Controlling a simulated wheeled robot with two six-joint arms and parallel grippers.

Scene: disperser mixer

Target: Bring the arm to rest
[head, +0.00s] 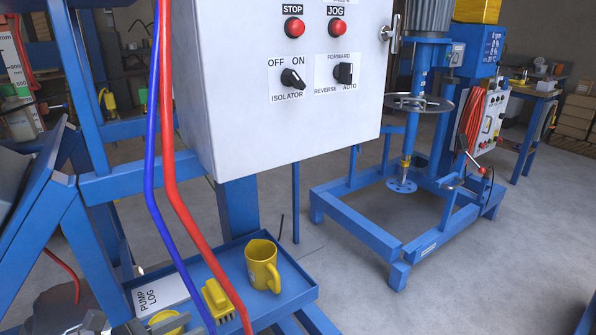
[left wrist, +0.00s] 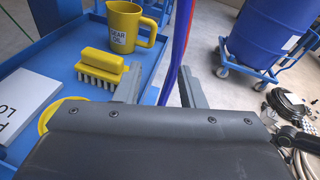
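My left gripper (left wrist: 160,88) shows from behind in the left wrist view. Its two grey fingers stand apart with nothing between them, over the edge of the blue tray (left wrist: 50,50). The yellow-backed brush (left wrist: 101,65) lies just beyond and to the left of the fingers, apart from them. In the head view a dark grey part of my left arm (head: 68,305) shows at the lower left, partly cut off by the frame. My right gripper is not in view.
Blue (head: 152,140) and red (head: 168,140) hoses hang before the white control cabinet (head: 230,120). The tray holds a yellow jug (head: 262,266), the brush (head: 216,298) and a log pad (head: 160,291). The blue mixer stand (head: 400,240) is right; floor between is clear. A drum (left wrist: 268,30) stands beyond.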

